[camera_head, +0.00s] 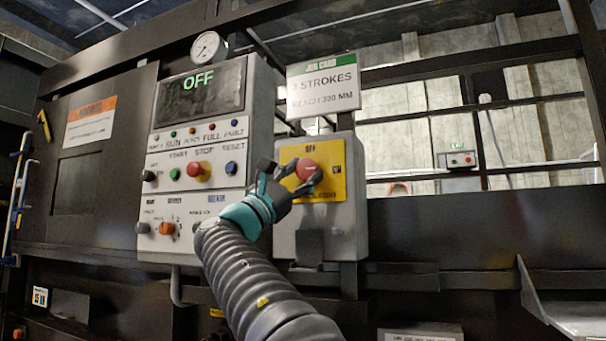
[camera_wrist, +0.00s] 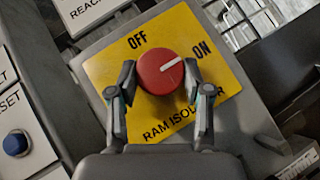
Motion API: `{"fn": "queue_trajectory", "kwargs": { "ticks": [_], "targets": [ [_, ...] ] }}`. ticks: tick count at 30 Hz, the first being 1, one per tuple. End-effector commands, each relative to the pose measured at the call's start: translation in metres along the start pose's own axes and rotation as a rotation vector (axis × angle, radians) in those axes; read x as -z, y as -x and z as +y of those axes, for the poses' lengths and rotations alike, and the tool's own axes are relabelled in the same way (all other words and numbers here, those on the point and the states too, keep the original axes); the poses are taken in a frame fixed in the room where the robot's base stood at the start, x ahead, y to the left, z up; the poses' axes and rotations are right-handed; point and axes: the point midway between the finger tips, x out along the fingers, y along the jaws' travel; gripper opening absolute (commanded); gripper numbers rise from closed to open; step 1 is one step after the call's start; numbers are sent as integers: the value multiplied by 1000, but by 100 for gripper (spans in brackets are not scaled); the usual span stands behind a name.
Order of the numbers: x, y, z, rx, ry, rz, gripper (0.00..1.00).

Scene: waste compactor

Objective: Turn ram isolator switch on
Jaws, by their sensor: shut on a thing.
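The ram isolator switch is a round red knob (camera_wrist: 160,74) on a yellow plate (camera_wrist: 105,72) marked OFF, ON and RAM ISOLATOR. The same knob (camera_head: 306,169) shows in the head view on a grey box right of the control panel. In the wrist view its white pointer line points up and right, toward the ON label. My gripper (camera_wrist: 161,84) is shut on the knob, one finger on each side. In the head view, my gripper (camera_head: 292,179) reaches it from the lower left and covers part of the plate.
The control panel (camera_head: 195,150) on the left has several buttons and knobs and a display (camera_head: 199,86) reading OFF. A blue reset button (camera_wrist: 16,143) is left of my gripper. A sign (camera_head: 323,85) is above the isolator box, and a small grey block (camera_head: 310,246) is below the knob.

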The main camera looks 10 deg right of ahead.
Motion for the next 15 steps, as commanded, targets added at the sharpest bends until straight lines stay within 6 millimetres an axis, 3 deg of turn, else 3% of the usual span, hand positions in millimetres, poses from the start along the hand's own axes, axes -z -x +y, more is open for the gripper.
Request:
{"fn": "queue_trajectory", "kwargs": {
  "ticks": [1, 3, 4, 15],
  "targets": [
    [0, 0, 0, 1, -2, 0, 54],
    [0, 0, 0, 1, -1, 0, 72],
    [0, 0, 0, 1, -1, 0, 73],
    [0, 3, 0, 0, 0, 1, 73]
  ]
}}
